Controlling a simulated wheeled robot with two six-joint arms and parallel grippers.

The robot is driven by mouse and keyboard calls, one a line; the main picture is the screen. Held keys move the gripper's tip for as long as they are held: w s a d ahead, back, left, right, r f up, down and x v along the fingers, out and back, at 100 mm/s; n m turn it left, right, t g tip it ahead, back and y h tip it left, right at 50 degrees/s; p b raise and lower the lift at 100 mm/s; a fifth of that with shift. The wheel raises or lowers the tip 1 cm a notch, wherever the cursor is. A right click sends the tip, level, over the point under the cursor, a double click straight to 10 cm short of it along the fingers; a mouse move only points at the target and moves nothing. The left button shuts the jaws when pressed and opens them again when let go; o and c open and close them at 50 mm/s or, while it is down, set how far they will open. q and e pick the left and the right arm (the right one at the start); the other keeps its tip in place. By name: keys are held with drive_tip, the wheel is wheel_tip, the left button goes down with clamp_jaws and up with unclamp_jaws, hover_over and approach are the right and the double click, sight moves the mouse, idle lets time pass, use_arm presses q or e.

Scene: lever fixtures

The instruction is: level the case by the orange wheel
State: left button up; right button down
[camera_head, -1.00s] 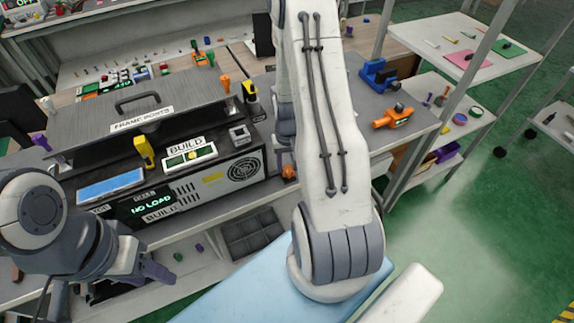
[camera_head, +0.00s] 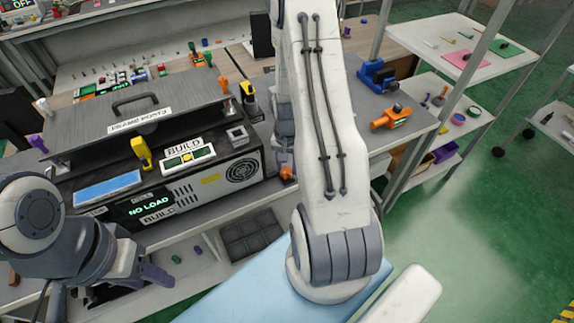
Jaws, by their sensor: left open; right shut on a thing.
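The dark grey case (camera_head: 222,186) stands on the bench at left, with a ridged lid (camera_head: 185,98) and a handle on top. A green indicator with a yellow middle (camera_head: 187,157) sits under a BUILD label on it. Its display (camera_head: 146,208) reads NO LOAD. The orange wheel (camera_head: 287,174) is at the case's right end, partly hidden. My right gripper (camera_head: 284,160) is shut on it, mostly behind my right arm. My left gripper (camera_head: 150,271) is open and empty, in front of the case and below the bench edge. Whether the case is level is hard to tell.
A yellow-handled tool (camera_head: 142,152) and a blue panel (camera_head: 108,188) are on the case. A blue vise (camera_head: 378,74) and an orange tool (camera_head: 391,117) are on the bench at right. A white shelf (camera_head: 427,34) stands behind them.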

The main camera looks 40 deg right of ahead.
sight(287, 169)
drive_tip(key=shift+c, duration=2.2)
unclamp_jaws()
wheel_tip(287, 169, up, 10)
drive_tip(key=b, duration=0.1)
drive_tip(key=shift+r, duration=0.25)
